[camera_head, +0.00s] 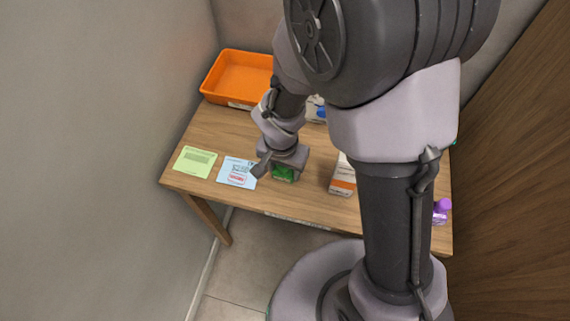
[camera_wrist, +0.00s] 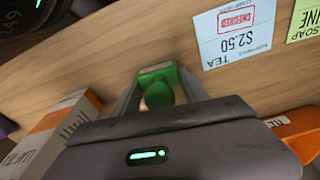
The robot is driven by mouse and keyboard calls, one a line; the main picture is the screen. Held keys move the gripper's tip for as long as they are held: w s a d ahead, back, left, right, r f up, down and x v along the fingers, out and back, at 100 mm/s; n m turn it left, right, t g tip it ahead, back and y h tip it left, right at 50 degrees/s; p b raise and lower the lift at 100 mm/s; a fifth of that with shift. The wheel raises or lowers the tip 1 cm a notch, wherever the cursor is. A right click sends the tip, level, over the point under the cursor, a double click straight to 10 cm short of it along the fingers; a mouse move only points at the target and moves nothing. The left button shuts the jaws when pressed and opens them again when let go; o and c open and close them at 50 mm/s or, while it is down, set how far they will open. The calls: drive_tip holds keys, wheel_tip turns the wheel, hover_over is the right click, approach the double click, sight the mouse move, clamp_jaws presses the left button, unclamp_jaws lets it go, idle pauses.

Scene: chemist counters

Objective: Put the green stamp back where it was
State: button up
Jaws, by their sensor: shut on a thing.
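The green stamp (camera_wrist: 158,88) is between the two fingers of my gripper (camera_wrist: 160,98) in the wrist view, and the gripper is shut on it. In the head view the green stamp (camera_head: 284,173) shows below my gripper (camera_head: 285,165), low at the table's front edge, right of the blue card. I cannot tell whether its base touches the wood. The blue card (camera_head: 237,173) carries a red stamped mark. In the wrist view this card (camera_wrist: 238,32) reads "TEA $2.50" with a red "CHECKED" box.
A green card (camera_head: 195,161) lies left of the blue card. An orange tray (camera_head: 212,85) stands at the back left. A white and orange box (camera_head: 342,178) stands right of the stamp. A purple-capped bottle (camera_head: 441,210) is at the right. My arm hides the table's middle.

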drive_tip(key=shift+s, duration=0.3)
drive_tip(key=shift+w+f+b, duration=0.1)
drive_tip(key=shift+b, duration=0.2)
drive_tip(key=o, duration=1.2)
drive_tip(key=shift+c, duration=0.2)
